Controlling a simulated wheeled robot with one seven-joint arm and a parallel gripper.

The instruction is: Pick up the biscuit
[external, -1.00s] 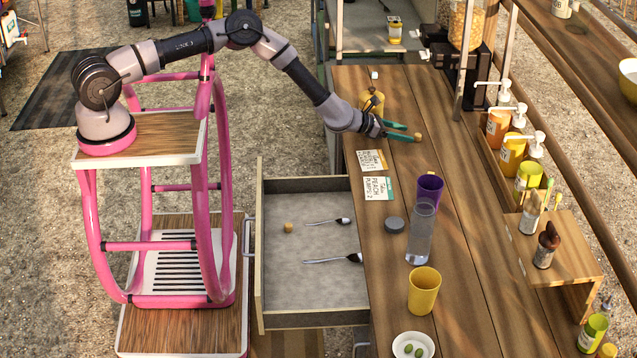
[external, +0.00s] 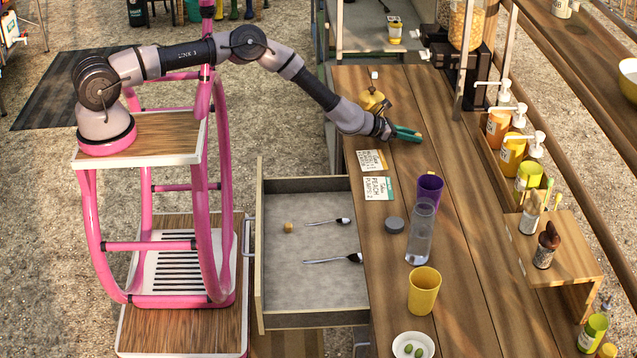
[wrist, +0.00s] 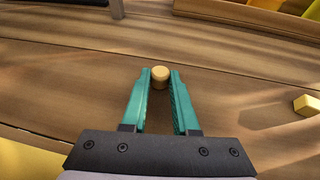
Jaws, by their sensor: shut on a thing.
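The biscuit, a small round tan piece (wrist: 160,75), sits between the fingertips of my gripper in the wrist view. My gripper (wrist: 160,80) has green fingers, shut on the biscuit with one on each side. In the external view my gripper (external: 416,136) is low over the wooden counter, right of the yellow jug. The biscuit cannot be made out there, hidden by the fingers. I cannot tell whether it touches the counter.
Cards (external: 378,188), a purple cup (external: 429,186), a clear glass (external: 420,235) and a yellow cup (external: 424,290) stand nearer. The open drawer (external: 310,275) holds cutlery and a small tan piece.

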